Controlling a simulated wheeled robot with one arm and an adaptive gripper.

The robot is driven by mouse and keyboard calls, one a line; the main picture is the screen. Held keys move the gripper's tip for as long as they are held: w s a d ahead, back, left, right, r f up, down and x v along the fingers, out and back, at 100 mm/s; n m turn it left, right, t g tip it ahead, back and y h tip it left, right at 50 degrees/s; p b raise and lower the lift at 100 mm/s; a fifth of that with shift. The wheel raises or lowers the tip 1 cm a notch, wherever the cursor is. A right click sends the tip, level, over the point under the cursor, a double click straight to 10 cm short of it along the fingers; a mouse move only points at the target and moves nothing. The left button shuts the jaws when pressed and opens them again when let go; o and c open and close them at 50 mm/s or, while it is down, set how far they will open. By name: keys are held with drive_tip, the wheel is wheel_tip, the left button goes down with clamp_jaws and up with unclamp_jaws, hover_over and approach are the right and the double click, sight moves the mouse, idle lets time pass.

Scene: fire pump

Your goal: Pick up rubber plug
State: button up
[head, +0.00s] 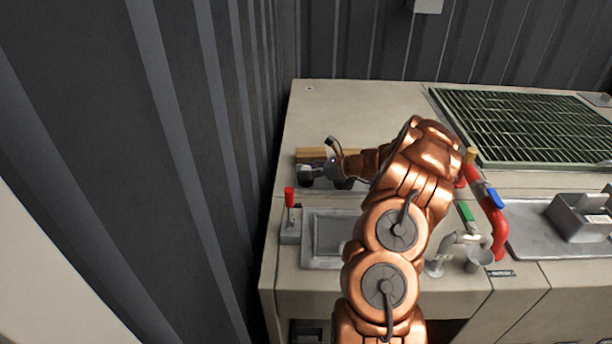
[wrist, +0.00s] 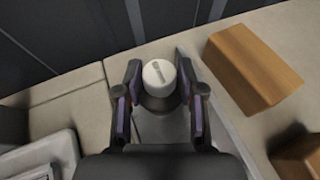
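A round plug (wrist: 158,76) with a pale, slotted top and a darker grey body stands between the fingers of my gripper (wrist: 159,92) in the wrist view. The fingers are apart, one on each side of it. I see a small gap at its sides, but I cannot tell whether the lower parts touch. In the head view my gripper (head: 318,168) reaches left over the counter, and a dark plug (head: 306,174) shows at its tips. A second dark round object (head: 343,184) lies under my wrist, partly hidden.
A wooden block (wrist: 252,66) lies close to the right of the plug; it also shows in the head view (head: 311,154). A red-handled lever (head: 290,198) and a sink basin (head: 327,232) are in front. The corrugated wall (head: 215,130) rises at left.

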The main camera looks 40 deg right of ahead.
drive_tip(key=shift+w+a, duration=0.1)
drive_tip(key=shift+w, duration=0.05)
clamp_jaws()
idle(0.4)
